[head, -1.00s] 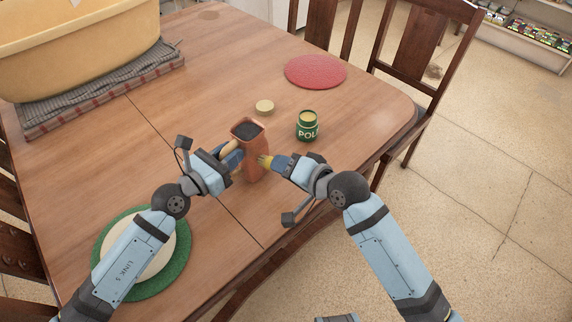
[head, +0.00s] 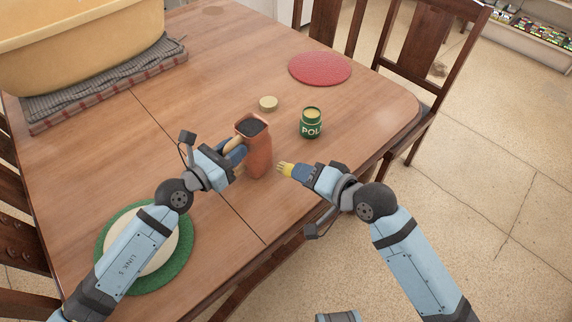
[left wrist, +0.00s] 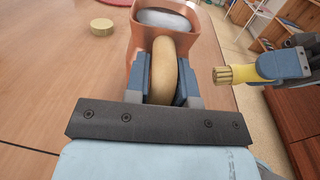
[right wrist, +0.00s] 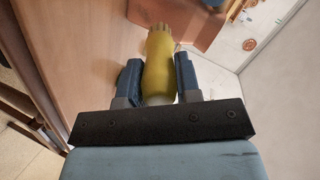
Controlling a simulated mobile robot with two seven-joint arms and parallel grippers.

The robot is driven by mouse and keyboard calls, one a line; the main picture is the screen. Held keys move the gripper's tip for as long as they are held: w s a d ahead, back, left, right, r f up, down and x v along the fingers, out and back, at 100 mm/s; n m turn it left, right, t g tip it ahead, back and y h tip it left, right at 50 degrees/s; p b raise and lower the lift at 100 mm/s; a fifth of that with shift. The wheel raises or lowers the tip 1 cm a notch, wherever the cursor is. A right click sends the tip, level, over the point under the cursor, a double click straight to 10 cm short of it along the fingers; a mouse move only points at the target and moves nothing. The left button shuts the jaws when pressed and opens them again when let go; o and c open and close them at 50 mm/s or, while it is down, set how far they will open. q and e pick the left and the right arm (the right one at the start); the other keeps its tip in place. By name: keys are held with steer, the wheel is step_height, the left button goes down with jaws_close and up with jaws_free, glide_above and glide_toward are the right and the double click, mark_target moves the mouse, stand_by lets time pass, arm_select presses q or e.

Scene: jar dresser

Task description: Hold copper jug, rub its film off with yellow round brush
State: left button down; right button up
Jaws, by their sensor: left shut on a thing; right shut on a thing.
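The copper jug (head: 258,157) stands upright at the middle of the table, its dark open top facing up. My left gripper (head: 236,158) is shut on the jug's tan handle (left wrist: 163,72), on the jug's left side. My right gripper (head: 306,172) is shut on the yellow round brush (head: 286,169), which also shows in the right wrist view (right wrist: 158,68). The bristles point toward the jug's right side, with a small gap between them. Any film on the jug is too faint to make out.
A green polish jar (head: 311,124) and a pale round lid (head: 268,103) stand behind the jug. A red mat (head: 320,68) lies farther back. A plate on a green mat (head: 184,247) is at front left. A yellow tub (head: 80,40) on folded cloth fills the back left.

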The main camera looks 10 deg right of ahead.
step_height(320, 180, down, 5)
steer(key=shift+w+a+r, duration=0.15)
steer(key=shift+w+a, duration=1.1)
steer(key=shift+w, duration=0.2)
steer(key=shift+w+a, duration=0.4)
steer(key=shift+w, duration=0.05)
steer(key=shift+f, duration=0.2)
steer(key=shift+w+d, duration=1.35)
steer(key=shift+d, duration=0.25)
steer(key=shift+s+a, duration=0.65)
steer(key=shift+a, duration=0.2)
steer(key=shift+s+a, duration=0.65)
steer(key=shift+a, duration=0.2)
